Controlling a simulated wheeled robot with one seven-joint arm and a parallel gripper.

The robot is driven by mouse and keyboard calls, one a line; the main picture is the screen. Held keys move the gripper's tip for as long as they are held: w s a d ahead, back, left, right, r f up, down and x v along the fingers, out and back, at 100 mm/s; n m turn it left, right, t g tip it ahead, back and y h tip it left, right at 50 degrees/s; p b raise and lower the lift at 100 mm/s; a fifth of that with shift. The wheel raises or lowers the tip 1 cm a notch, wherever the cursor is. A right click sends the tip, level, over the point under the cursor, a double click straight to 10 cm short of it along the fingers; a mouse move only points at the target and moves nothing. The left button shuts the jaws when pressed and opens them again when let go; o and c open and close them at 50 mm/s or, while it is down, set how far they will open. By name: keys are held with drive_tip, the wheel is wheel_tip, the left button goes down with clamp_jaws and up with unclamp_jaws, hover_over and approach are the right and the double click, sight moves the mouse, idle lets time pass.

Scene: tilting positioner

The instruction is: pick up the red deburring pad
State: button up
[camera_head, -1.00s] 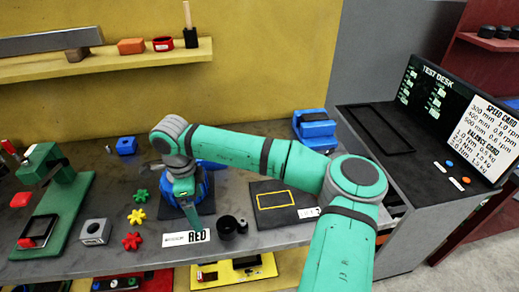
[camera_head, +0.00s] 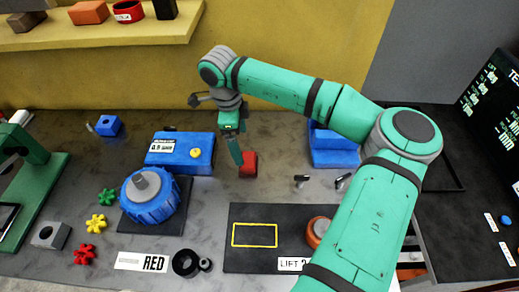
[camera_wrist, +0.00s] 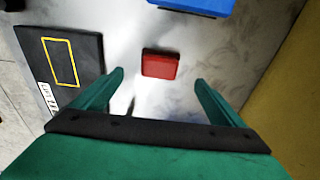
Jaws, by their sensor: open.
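The red deburring pad (camera_head: 249,163) lies on the grey bench, right of the blue box with the yellow button. In the wrist view the red pad (camera_wrist: 160,63) lies flat, ahead of the fingertips and between their lines. My gripper (camera_head: 236,150) is above the bench beside the pad, and one finger partly overlaps the pad's left side in the head view. In the wrist view my gripper (camera_wrist: 160,82) has its two green fingers wide apart with nothing between them. The pad appears apart from both fingers.
A blue box (camera_head: 180,152) and a blue round positioner (camera_head: 151,195) stand to the left. A black mat (camera_head: 240,262) with a yellow outline is in front. A blue block (camera_head: 334,148) stands behind my arm to the right. Bench around the pad is mostly clear.

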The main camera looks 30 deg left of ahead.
sight(248, 160)
drive_tip(key=shift+w+f, duration=0.15)
drive_tip(key=shift+w, duration=0.15)
drive_tip(key=shift+w+d+f, duration=0.1)
drive_tip(key=shift+w+f, duration=0.1)
drive_tip(key=shift+f, duration=0.1)
drive_tip(key=f, duration=0.5)
drive_tip(key=shift+d, duration=0.25)
drive_tip(key=shift+w+d+f, duration=0.1)
drive_tip(key=shift+d+f, duration=0.1)
drive_tip(key=shift+f, duration=0.6)
drive_tip(key=shift+s+d+f, duration=0.1)
drive_tip(key=shift+d+f, duration=0.1)
drive_tip(key=shift+f, duration=0.6)
drive_tip(key=shift+w+d+f, duration=0.1)
drive_tip(key=shift+d+f, duration=0.1)
drive_tip(key=shift+f, duration=0.6)
drive_tip(key=c, duration=1.2)
